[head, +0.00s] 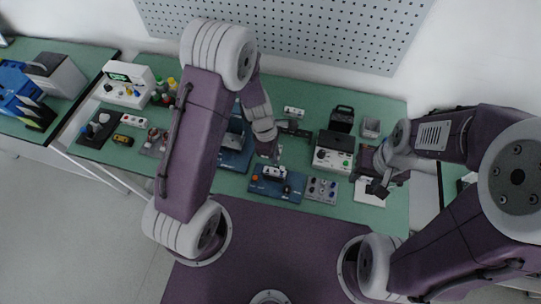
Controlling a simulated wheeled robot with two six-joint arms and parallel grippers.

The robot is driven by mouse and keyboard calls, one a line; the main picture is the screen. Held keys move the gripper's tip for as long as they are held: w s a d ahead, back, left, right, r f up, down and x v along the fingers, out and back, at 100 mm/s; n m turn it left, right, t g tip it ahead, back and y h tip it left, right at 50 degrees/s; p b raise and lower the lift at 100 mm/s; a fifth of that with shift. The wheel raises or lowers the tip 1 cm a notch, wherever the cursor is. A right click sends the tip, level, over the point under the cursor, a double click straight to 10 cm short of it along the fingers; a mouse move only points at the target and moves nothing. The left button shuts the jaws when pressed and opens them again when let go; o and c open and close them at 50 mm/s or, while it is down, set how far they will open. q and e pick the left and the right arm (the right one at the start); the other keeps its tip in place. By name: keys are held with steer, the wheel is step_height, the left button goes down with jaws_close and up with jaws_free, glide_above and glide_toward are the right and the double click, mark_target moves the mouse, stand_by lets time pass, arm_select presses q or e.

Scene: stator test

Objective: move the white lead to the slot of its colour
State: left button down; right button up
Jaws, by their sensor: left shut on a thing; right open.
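My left gripper (269,152) points down just behind a blue fixture (290,193) at the front middle of the bench. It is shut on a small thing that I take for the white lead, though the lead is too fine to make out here. A white and dark part (273,172) sits on the fixture, close below the gripper. The colour slots are too small to tell apart. My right gripper (378,188) is open and empty, over a white pad (370,194) at the right.
A grey panel with several knobs (321,189) stands right of the fixture. A white instrument (333,158) and a black case (341,118) are behind it. Another blue device (234,157) is partly hidden by my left arm. The green bench (395,215) is clear at its front right.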

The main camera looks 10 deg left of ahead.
arm_select(q)
steer(key=b+x, duration=0.4)
steer(key=shift+a, duration=0.45)
steer(key=shift+w+f, duration=0.1)
steer(key=shift+f, duration=0.25)
steer(key=shift+f+b, duration=0.5)
steer(key=shift+f, duration=0.05)
stand_by(0.6)
steer(key=shift+f+b, duration=0.45)
steer(key=shift+f, duration=0.1)
steer(key=shift+f+b, duration=0.55)
steer(key=shift+f, duration=0.1)
steer(key=c, duration=1.3)
jaws_free()
